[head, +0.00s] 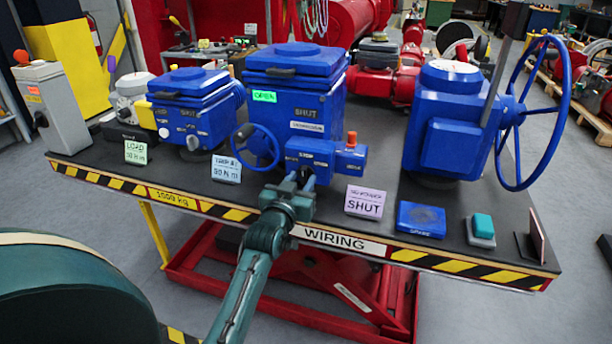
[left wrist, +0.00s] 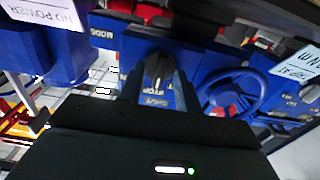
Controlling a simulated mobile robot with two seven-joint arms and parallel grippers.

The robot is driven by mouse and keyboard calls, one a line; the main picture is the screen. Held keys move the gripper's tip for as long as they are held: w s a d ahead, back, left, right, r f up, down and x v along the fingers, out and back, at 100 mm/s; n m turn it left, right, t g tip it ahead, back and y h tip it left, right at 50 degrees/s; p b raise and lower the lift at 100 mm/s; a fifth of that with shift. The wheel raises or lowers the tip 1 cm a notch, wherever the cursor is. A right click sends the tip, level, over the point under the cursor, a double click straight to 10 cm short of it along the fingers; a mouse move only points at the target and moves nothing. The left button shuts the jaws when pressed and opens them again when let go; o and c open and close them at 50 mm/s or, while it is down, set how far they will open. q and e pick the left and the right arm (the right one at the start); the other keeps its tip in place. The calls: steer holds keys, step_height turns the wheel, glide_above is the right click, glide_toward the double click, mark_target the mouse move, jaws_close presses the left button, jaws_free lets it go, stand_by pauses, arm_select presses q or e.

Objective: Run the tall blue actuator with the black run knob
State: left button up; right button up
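The tall blue actuator (head: 295,92) stands mid-bench in the head view, with a lit green OPEN window and SHUT lettering on its front. A blue control box (head: 325,155) with an orange-red top piece and a small blue handwheel (head: 256,147) are at its lower front. The black run knob (left wrist: 158,72) shows in the left wrist view, above STOP lettering; my gripper hides it in the head view. My left gripper (head: 297,182) is at the box front, its two fingers parted on either side of the knob. Firm contact cannot be made out. My right gripper is not in view.
A smaller blue actuator (head: 188,108) stands left, and a blue valve gearbox (head: 450,125) with a large handwheel (head: 540,112) right. Label cards, including a SHUT card (head: 364,202), a blue plate (head: 421,219) and a teal button (head: 482,228) line the striped front edge.

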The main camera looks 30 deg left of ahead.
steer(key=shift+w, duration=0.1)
arm_select(q)
steer(key=shift+r, duration=0.1)
steer(key=shift+c, duration=0.4)
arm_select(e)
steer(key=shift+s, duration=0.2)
arm_select(q)
jaws_close()
